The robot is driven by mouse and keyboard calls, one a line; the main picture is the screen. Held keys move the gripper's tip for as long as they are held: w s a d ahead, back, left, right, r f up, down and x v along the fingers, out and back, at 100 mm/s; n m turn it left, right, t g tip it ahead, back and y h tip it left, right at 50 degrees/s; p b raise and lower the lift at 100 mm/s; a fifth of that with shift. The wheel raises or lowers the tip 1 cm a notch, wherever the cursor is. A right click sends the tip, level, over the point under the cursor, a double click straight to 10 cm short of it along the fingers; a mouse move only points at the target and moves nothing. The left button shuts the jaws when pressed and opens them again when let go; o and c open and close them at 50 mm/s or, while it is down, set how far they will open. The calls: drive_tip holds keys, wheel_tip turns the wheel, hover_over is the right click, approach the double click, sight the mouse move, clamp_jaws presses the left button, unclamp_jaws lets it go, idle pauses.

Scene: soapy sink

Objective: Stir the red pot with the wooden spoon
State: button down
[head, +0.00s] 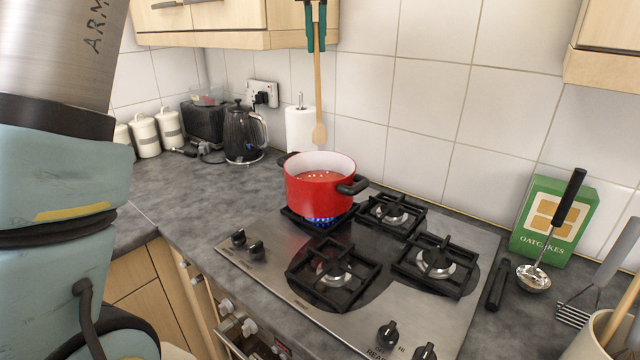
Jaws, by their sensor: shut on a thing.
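My gripper (316,38) is at the top of the view, with its two dark green fingers shut on the wooden spoon (318,90). The spoon hangs nearly upright, bowl end down, and its tip shows just above the far rim of the red pot, apart from it. The red pot (317,194) stands on the back left burner, with a blue flame under it. It has a white inside, black handles, and reddish food with small pale bits in it. The upper part of my gripper is out of view.
The hob (400,314) has three other bare burners. A black kettle (244,134) and paper towel roll (300,129) stand behind left. A green oatcakes box (552,222) and a ladle (551,232) are at right. Wall cupboards hang above, one beside my gripper.

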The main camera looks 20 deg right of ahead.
drive_tip(key=s+a+r+b, duration=0.1)
drive_tip(key=s+a+b, duration=0.2)
drive_tip(key=a, duration=0.5)
drive_tip(key=s+a+r+b, duration=0.1)
drive_tip(key=s+a+b, duration=0.2)
drive_tip(key=s+a, duration=0.2)
drive_tip(key=a, duration=0.3)
drive_tip(key=shift+s, duration=0.15)
idle(0.4)
